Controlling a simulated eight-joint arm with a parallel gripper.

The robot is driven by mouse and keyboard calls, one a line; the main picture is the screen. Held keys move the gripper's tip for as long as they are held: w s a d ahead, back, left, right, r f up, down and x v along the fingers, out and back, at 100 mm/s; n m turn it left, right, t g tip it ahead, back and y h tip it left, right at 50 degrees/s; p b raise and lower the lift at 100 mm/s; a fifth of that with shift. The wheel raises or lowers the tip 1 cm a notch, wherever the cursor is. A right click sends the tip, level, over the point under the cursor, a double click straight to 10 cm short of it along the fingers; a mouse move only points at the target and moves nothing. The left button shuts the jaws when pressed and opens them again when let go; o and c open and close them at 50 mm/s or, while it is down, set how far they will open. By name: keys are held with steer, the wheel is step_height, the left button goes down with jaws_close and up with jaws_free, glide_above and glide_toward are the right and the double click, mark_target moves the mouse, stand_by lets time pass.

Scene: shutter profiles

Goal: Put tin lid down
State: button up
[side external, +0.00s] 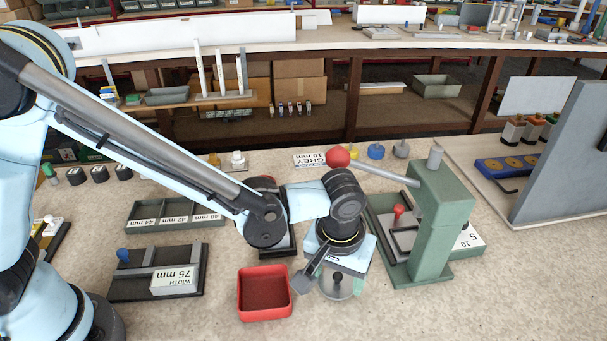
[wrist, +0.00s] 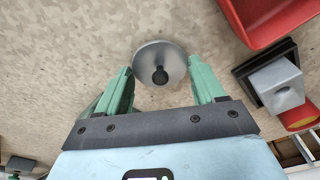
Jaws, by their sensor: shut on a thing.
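The tin lid is a round grey disc with a dark knob. In the wrist view the tin lid (wrist: 148,52) shows between the green fingers of my gripper (wrist: 160,68), knob facing the camera. In the side external view the tin lid (side external: 333,291) is below my wrist, just right of the red tray, partly hidden by my gripper (side external: 341,284). My gripper points down and is shut on the lid. I cannot tell whether the lid touches the table or hangs just above it.
An open red tray (side external: 265,315) stands close left of the lid. A green press (side external: 432,235) with a red-knobbed lever stands to the right. A dark 75 mm width fixture (side external: 130,285) lies further left. The table in front is clear.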

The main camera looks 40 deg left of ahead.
mark_target(335, 288)
steer(key=shift+f, duration=0.2)
steer(key=shift+f, duration=0.15)
steer(key=o, duration=1.1)
steer(key=shift+s+d+r, duration=0.1)
steer(key=shift+s+r, duration=0.05)
steer(key=shift+r, duration=1.15)
steer(key=shift+s+a+r, duration=0.1)
steer(key=shift+s+r, duration=0.05)
steer(key=shift+r, duration=1.15)
steer(key=shift+s+d+r, duration=0.1)
steer(key=shift+s+r, duration=0.05)
steer(key=shift+r, duration=1.15)
